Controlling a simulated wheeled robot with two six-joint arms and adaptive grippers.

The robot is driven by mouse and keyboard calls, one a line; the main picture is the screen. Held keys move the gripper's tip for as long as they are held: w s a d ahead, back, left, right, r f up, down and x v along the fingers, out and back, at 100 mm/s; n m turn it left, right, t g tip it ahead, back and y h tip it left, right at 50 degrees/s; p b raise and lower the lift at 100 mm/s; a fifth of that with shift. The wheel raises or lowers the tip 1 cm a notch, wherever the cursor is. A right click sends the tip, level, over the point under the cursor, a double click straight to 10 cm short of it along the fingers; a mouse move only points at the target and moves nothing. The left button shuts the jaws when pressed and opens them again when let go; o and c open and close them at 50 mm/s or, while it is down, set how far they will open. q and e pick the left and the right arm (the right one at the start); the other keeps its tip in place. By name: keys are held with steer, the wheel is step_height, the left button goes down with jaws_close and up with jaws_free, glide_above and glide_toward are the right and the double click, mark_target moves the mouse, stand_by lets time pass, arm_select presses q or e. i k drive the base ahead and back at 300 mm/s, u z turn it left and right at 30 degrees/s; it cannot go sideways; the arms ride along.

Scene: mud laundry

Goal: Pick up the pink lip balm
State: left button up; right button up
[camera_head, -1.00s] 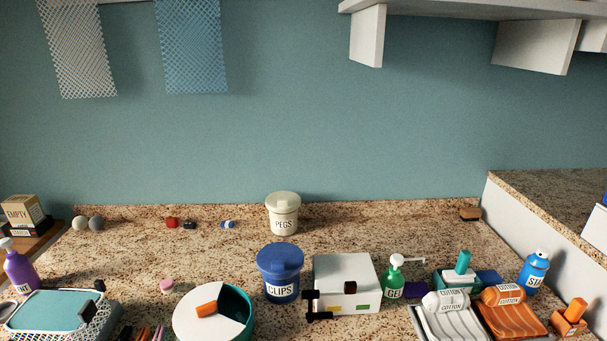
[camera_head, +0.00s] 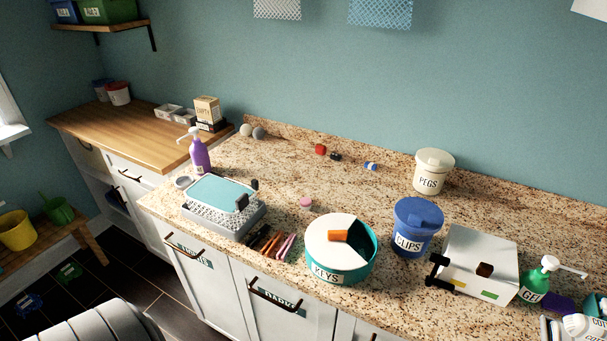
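A small, round, flat pink item (camera_head: 305,203), which looks like the pink lip balm, lies on the speckled granite counter (camera_head: 265,180). It sits behind the round KEYS container (camera_head: 322,272) and to the right of the teal-topped mesh basket (camera_head: 218,192). It stands apart from both, with nothing covering it. Neither of my grippers is in view.
Several orange and pink pens (camera_head: 275,244) lie between basket and KEYS container. A blue CLIPS tub (camera_head: 417,222), PEGS tub (camera_head: 432,172) and white box (camera_head: 485,262) stand to the right. A purple pump bottle (camera_head: 199,152) stands left. Counter behind the pink item is mostly clear.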

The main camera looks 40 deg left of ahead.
mark_target(305, 203)
steer(key=u, duration=1.1)
steer(key=k, duration=0.45)
steer(key=z, duration=0.55)
steer(key=k, duration=0.8)
steer(key=u, duration=0.7)
steer(key=i, duration=1.35)
steer(key=z, duration=0.3)
